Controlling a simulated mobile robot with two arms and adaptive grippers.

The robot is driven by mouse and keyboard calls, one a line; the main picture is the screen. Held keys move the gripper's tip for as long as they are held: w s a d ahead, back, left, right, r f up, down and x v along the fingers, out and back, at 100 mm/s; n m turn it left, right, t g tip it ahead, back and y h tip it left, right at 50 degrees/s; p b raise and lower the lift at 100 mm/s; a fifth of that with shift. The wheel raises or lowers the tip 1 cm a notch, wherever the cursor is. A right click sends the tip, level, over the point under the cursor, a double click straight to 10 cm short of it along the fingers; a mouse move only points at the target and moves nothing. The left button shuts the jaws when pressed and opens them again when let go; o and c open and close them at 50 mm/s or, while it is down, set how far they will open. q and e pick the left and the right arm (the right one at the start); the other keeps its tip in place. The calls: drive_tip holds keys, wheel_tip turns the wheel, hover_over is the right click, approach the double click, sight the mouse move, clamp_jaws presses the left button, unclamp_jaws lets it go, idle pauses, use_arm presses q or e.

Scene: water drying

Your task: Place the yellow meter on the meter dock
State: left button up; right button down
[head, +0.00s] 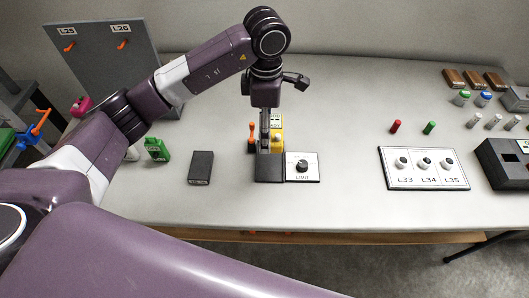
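The yellow meter (278,133) stands near the middle of the table, partly hidden behind my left gripper. My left gripper (265,147) points down in front of it, with its fingers overlapping the meter's left side. From this angle I cannot tell whether the fingers touch or grip the meter. A dark base (269,173), possibly the meter dock, lies directly below and in front of the meter. Whether the meter rests on it or hangs just above it is hidden. My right gripper is not in view.
A LIMIT knob panel (303,170) adjoins the dark base on the right. An orange-handled item (252,132) is close on the left. A black box (201,167) and a green device (157,149) stand farther left. A three-knob panel (424,171) lies right, with clear table between.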

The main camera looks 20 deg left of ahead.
use_arm(q)
hover_over(265, 160)
wheel_tip(265, 160, down, 7)
drive_tip(key=shift+r+p, duration=0.2)
drive_tip(key=shift+p, duration=0.2)
drive_tip(key=shift+f+p, duration=0.3)
drive_tip(key=shift+f, duration=2.2)
drive_tip(key=o, duration=1.1)
drive_tip(key=shift+s, duration=0.1)
drive_tip(key=o, duration=0.4)
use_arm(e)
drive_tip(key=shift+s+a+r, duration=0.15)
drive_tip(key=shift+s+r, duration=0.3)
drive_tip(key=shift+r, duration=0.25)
